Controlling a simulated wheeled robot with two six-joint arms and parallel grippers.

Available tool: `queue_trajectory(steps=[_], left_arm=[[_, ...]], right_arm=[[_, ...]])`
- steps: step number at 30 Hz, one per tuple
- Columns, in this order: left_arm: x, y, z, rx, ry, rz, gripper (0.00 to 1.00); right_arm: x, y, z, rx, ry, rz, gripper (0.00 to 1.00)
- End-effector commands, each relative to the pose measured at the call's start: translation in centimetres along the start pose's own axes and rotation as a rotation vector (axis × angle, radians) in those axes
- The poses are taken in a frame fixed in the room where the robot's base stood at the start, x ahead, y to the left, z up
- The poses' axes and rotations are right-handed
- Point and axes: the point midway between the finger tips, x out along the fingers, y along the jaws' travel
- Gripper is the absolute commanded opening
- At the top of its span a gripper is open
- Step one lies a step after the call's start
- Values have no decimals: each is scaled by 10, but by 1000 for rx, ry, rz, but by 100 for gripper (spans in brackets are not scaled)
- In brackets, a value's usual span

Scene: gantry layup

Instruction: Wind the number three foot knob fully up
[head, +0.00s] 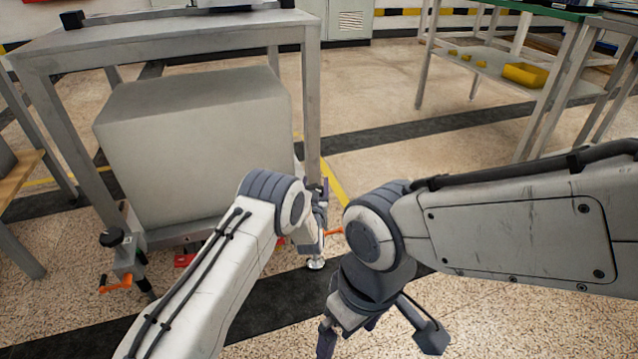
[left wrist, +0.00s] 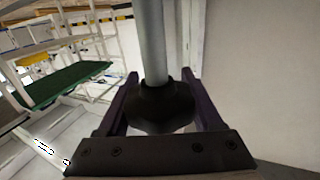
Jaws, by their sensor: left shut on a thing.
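A dark round foot knob (left wrist: 163,107) on a grey metal rod (left wrist: 151,42) sits between the two fingers of my left gripper (left wrist: 160,100) in the left wrist view. The gripper is shut on it. In the head view my left gripper (head: 318,205) is at the near right leg of the grey metal table, and my wrist hides the knob there. A metal foot (head: 316,264) shows on the floor below. I cannot read a number on the knob. My right gripper (head: 378,335) is open and empty, over the floor at the bottom middle.
A grey block (head: 200,150) sits under the grey table (head: 160,45). Its near left corner has another black knob (head: 111,237) and an orange lever (head: 115,284). Another orange lever (head: 333,231) is beside my left gripper. Shelving with a yellow bin (head: 525,75) stands back right.

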Motion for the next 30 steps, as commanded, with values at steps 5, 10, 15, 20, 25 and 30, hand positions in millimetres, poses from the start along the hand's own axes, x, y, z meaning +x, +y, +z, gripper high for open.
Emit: queue_trajectory(steps=[5,10,15,20,25,30], left_arm=[[-1,-4,3,0,-4,-70,12],[-1,-4,2,-1,-4,-99,12],[0,-5,2,-2,-4,-108,12],[0,-5,2,-2,-4,-107,12],[0,-5,2,-3,-4,-106,86],[0,-4,1,-3,-2,-105,97]], right_arm=[[0,0,0,0,0,0,97],[0,0,0,0,0,0,97],[0,0,0,0,0,0,97],[0,0,0,0,0,0,97],[0,0,0,0,0,0,97],[0,0,0,0,0,0,97]])
